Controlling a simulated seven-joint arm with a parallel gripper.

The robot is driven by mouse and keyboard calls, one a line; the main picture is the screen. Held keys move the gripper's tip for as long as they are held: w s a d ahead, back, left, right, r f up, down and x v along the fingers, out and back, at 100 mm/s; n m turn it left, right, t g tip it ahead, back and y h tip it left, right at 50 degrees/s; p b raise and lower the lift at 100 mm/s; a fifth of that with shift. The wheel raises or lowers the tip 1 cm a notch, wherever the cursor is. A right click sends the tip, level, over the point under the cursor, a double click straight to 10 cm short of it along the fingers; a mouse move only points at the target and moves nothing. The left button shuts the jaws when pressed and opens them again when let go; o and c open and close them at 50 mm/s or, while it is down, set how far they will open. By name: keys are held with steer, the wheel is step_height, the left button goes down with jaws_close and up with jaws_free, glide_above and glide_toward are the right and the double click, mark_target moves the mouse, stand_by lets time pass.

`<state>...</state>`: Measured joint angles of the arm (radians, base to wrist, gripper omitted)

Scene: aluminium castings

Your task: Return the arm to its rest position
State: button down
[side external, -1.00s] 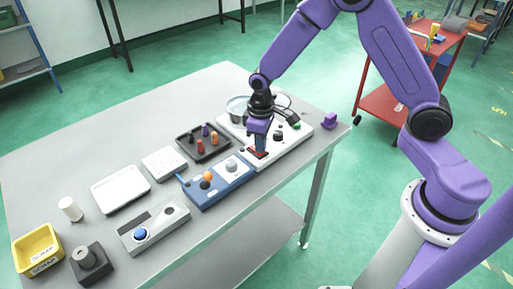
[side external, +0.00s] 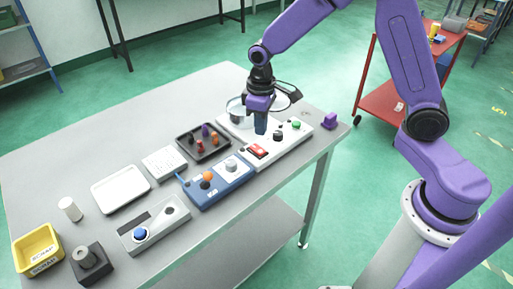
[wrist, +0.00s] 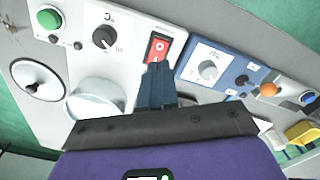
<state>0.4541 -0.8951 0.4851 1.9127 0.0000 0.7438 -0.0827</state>
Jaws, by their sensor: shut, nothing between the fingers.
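My gripper (side external: 261,126) is purple and black with dark blue fingers, pointing down above the white control panel (side external: 292,137). Its fingers are shut and empty, a little above the panel and apart from it. In the wrist view the shut fingertips (wrist: 157,70) show just below the red rocker switch (wrist: 158,47) in the picture. The red switch (side external: 257,151) is clear of the fingers in the side view. A black knob (wrist: 104,38) and a green button (wrist: 50,18) sit on the same panel.
A blue panel (side external: 222,186) with an orange knob and a dark tray (side external: 190,143) of small pegs stand beside the white panel. A white tray (side external: 120,188), grey box (side external: 168,222) and yellow scrap bin (side external: 38,248) lie farther left. A purple block (side external: 329,120) sits near the right edge.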

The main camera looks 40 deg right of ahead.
steer(key=shift+r, duration=0.15)
steer(key=s+d+r+n, duration=0.2)
steer(key=s+r+n, duration=0.1)
steer(key=s, duration=1.1)
steer(key=s+d+r+n, duration=0.2)
steer(key=s+r, duration=0.3)
steer(key=s, duration=0.9)
steer(key=shift+s+n, duration=0.2)
steer(key=shift+n, duration=0.6)
steer(key=shift+w+r, duration=0.1)
steer(key=w+a+r+n, duration=0.1)
steer(key=w+a+n, duration=0.35)
steer(key=w, duration=1.05)
steer(key=w+f, duration=0.2)
steer(key=w, duration=1.3)
steer(key=shift+w+d+n, duration=0.35)
steer(key=shift+w+n, duration=0.05)
steer(key=shift+n, duration=0.05)
